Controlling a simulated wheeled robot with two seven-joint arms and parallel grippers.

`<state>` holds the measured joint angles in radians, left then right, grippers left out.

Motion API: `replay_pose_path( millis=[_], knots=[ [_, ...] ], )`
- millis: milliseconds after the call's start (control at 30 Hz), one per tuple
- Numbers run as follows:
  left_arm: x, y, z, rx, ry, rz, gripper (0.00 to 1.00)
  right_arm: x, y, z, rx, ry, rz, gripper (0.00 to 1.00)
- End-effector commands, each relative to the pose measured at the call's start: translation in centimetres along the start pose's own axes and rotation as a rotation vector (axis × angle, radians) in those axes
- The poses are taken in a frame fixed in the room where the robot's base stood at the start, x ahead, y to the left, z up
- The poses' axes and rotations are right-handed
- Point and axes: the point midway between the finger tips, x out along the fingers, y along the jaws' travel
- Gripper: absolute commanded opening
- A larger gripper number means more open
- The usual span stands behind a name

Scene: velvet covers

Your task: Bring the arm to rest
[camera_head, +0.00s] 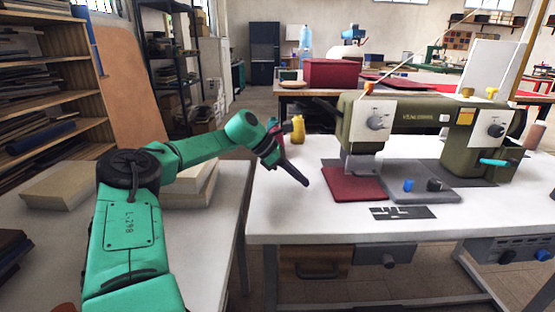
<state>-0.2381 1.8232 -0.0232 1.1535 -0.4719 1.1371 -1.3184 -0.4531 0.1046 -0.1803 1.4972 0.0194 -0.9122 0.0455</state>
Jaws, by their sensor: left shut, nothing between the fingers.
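My left arm, green with a black joint, comes in from the left over the white tables. Its dark left gripper (299,178) is shut and empty, with its fingers pointing down and to the right above the left part of the sewing table (290,218). The gripper is left of the dark red velvet piece (352,186) and looks apart from it. The velvet lies flat at the left side of the olive sewing machine (425,115), below its needle end. My right gripper does not show.
A yellow bottle (298,129) stands behind the gripper. A blue spool (408,185) and a black one (434,185) sit on the machine's grey plate. Pale stacked blocks (65,187) lie on the left table. The sewing table's front left is clear.

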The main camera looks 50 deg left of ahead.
Motion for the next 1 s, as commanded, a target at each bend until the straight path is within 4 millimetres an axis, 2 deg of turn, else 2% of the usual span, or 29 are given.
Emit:
replay_pose_path(
  millis=[67, 400, 500, 767, 867, 1000],
  knots=[
    [-1.2, 0.1, 0.2, -0.001, -0.006, 0.003, 0.0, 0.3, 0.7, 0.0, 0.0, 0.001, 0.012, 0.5],
    [-7.1, 0.1, 0.0, 0.0, -0.002, 0.002, 0.0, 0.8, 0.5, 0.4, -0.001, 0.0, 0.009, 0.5],
    [-7.8, 0.0, 0.0, -0.002, -0.001, 0.001, 0.0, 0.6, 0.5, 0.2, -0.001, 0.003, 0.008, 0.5],
    [-7.9, 0.0, 0.0, -0.002, 0.0, -0.001, 0.0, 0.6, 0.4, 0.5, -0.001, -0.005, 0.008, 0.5],
    [-8.7, 0.0, 0.7, -0.001, 0.0, 0.0, 0.0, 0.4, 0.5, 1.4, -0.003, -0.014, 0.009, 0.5],
    [-10.7, 0.0, 2.7, -0.001, 0.0, 0.0, 0.0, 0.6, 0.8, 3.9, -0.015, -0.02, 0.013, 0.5]
  ],
)
